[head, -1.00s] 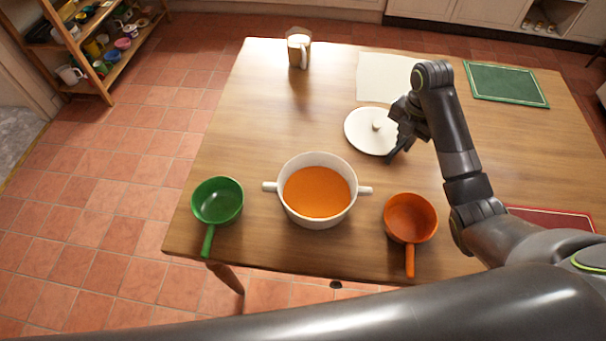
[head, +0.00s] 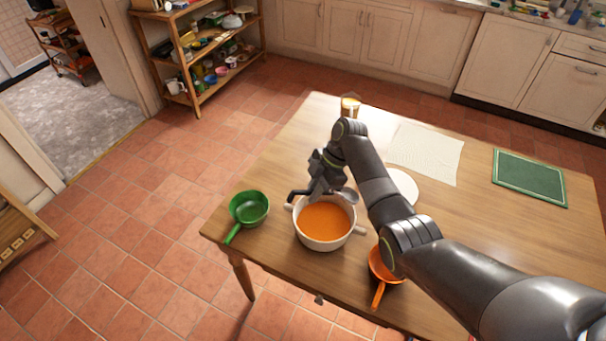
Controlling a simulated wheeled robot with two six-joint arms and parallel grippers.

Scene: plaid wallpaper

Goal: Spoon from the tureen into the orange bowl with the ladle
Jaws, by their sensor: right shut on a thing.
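The white tureen (head: 322,244) stands near the table's front edge, full of orange soup, with its top uncovered. My right gripper (head: 318,188) is above the tureen's far left rim, shut on the ladle. The ladle's grey bowl (head: 349,196) shows at the tureen's far right rim; whether it touches the soup I cannot tell. Most of the ladle's handle is hidden by my gripper. The orange bowl (head: 378,268) with its handle toward the front edge stands right of the tureen, partly covered by my right arm. My left gripper is out of view.
A green handled bowl (head: 249,209) stands left of the tureen. The white lid (head: 404,188) lies behind my right arm. A mug (head: 350,107) stands at the back edge. A pale mat (head: 426,152) and a green mat (head: 530,177) lie flat. The right side is mostly clear.

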